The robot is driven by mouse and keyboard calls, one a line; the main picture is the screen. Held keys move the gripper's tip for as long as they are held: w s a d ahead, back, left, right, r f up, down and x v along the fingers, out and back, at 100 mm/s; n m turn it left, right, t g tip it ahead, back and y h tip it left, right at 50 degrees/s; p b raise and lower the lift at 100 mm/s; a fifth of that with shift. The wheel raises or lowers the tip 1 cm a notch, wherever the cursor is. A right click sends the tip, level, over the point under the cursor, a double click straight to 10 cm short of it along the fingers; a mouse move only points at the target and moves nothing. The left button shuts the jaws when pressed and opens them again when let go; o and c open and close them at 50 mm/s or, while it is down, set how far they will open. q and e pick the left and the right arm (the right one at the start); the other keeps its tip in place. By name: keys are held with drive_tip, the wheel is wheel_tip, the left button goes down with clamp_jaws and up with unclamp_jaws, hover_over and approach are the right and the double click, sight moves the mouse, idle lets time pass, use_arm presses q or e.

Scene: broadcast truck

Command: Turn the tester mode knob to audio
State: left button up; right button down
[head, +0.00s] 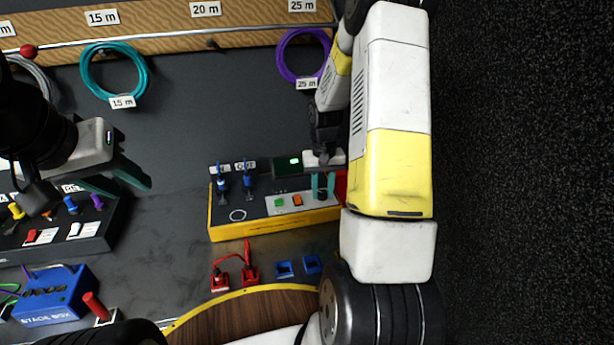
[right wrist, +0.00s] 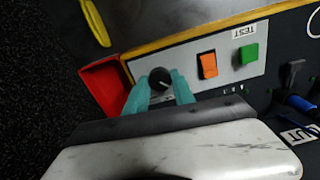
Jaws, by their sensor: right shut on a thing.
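The tester is a yellow-edged box (head: 225,232) with a dark top and a light control panel, at the centre of the head view. Its round black mode knob (right wrist: 160,79) shows in the right wrist view, beside an orange switch (right wrist: 208,65) and a green button (right wrist: 250,54). The teal fingers of my right gripper (right wrist: 161,90) are shut on the knob, one on each side; the gripper also shows in the head view (head: 323,187). The knob's labels are hidden or too small to read. My left gripper (head: 122,180) is open and empty, left of the tester.
A red bin (right wrist: 103,88) stands against the tester's knob end. Red plugs with a cable (head: 235,272) and blue sockets (head: 298,267) lie in front. A blue stage box (head: 50,296) is at lower left. Coiled teal (head: 88,72) and purple (head: 281,58) cables hang behind.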

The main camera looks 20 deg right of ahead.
sight(322, 193)
drive_tip(key=shift+n, duration=1.5)
drive_tip(key=c, duration=1.1)
unclamp_jaws()
drive_tip(key=shift+o, duration=0.2)
wheel_tip(322, 193, up, 8)
drive_tip(key=shift+f, duration=0.1)
